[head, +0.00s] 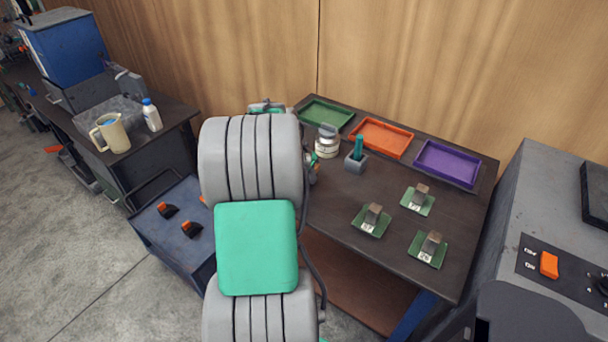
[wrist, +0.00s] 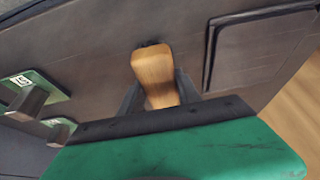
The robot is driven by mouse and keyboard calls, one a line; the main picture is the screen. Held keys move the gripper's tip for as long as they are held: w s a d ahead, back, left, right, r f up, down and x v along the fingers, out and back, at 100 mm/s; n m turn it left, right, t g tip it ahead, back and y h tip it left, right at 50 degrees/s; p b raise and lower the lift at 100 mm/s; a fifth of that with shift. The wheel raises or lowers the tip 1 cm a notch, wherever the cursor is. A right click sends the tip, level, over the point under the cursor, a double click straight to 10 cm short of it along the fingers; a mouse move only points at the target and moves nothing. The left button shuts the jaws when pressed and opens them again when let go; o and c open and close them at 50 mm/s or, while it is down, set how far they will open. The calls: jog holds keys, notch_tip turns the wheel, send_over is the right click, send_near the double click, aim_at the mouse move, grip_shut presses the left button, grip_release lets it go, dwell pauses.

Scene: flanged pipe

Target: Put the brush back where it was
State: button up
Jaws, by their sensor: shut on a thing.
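The brush shows in the wrist view as a light wooden handle (wrist: 154,72) with a small dark part at its far end. My gripper (wrist: 158,92) is shut on this handle, with a grey finger on either side. The rest of the brush is hidden from this angle. In the head view my arm covers the middle of the picture, and neither the brush nor the fingertips can be made out there. I cannot tell whether the brush touches the surface behind it.
The dark table (head: 335,205) carries green (head: 326,112), orange (head: 381,137) and purple (head: 447,163) trays, a jar (head: 328,140), a grey holder with a green piece (head: 356,160), and three green plates with blocks (head: 371,219). A grey machine (head: 560,210) stands right. A blue cart (head: 165,240) stands left.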

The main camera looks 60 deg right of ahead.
jog(key=shift+f, duration=0.5)
jog(key=shift+f, duration=0.1)
jog(key=o, duration=1.3)
